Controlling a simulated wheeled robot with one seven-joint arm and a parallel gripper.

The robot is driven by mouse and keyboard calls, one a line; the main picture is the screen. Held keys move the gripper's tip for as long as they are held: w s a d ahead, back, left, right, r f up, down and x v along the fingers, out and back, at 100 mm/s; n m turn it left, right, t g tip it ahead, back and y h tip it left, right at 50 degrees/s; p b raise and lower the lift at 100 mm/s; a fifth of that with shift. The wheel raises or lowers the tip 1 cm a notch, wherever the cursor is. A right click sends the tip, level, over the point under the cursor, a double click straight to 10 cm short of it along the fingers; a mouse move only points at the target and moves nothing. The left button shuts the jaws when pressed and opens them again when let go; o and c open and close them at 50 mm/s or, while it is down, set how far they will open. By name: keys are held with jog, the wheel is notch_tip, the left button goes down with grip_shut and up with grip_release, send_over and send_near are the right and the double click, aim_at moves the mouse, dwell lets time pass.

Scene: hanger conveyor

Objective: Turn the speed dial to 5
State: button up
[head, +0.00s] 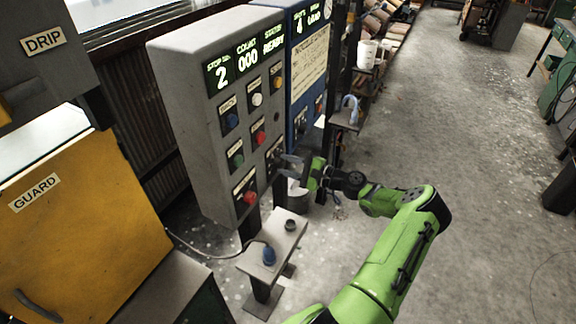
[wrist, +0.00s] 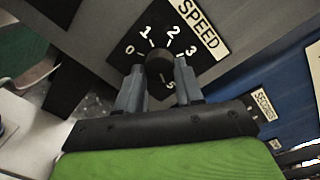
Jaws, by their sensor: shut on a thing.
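The speed dial (wrist: 160,64) is a dark round knob on a black plate marked SPEED. My gripper (wrist: 158,84) is shut on the knob, with one grey finger at each side. I cannot make out which number the dial points to. In the head view my gripper (head: 289,166) reaches the lower right of the grey control panel (head: 185,110), at the dial's plate (head: 274,154).
The grey panel also bears several coloured buttons, a red knob (head: 249,197) and a display reading 2, 000, READY. A blue panel (head: 294,65) stands just right of it. A small pedestal (head: 262,250) with a blue knob stands below. The floor to the right is open.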

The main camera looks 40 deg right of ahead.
jog(key=o, duration=1)
jog(key=shift+o, duration=0.2)
jog(key=b+v, duration=0.1)
jog(key=v, duration=1.4)
jog(key=shift+s+d, duration=0.15)
jog(key=shift+s, duration=0.2)
